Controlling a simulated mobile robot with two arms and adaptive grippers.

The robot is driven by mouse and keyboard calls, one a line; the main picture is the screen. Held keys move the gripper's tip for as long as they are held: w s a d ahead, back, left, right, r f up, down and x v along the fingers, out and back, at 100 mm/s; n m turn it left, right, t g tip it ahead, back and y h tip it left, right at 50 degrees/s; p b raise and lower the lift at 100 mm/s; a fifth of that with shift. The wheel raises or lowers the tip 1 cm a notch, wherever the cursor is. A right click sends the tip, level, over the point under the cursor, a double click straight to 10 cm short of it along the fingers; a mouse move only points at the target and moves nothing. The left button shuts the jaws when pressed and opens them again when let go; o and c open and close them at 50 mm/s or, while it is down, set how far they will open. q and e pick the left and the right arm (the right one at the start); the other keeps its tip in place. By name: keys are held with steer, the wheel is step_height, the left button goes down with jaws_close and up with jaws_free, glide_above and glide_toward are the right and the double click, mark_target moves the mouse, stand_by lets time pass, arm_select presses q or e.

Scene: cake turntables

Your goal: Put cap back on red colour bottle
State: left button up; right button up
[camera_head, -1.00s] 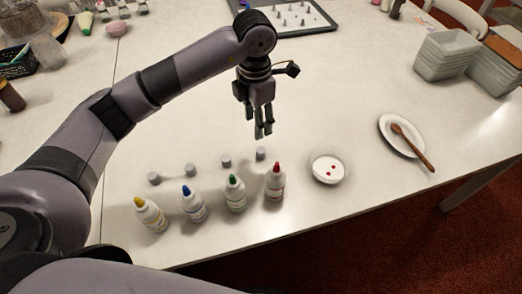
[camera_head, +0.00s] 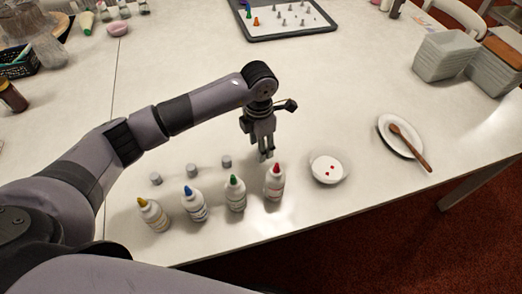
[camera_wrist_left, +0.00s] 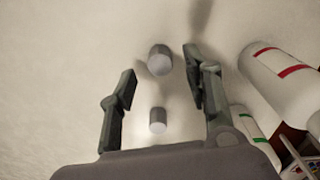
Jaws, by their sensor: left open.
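The red colour bottle (camera_head: 274,183) stands upright, white with a red nozzle tip, at the right end of a row of bottles. It also shows at the right of the left wrist view (camera_wrist_left: 283,80). My left gripper (camera_head: 265,156) is open and pointing down just behind it. In the left wrist view, a small grey cap (camera_wrist_left: 160,60) lies between the two open fingertips, apart from both. The gripper hides this cap in the head view. A second grey cap (camera_wrist_left: 158,121) shows lower between the fingers. My right gripper is not in view.
Green (camera_head: 235,195), blue (camera_head: 194,205) and yellow (camera_head: 153,216) bottles stand left of the red one. Three grey caps (camera_head: 192,171) stand behind them. A white bowl (camera_head: 328,168) with red spots is to the right, then a plate (camera_head: 388,130) with a wooden spoon.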

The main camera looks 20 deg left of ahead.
arm_select(q)
steer(key=shift+d+f, duration=0.1)
steer(key=shift+f, duration=1.35)
steer(key=c, duration=0.8)
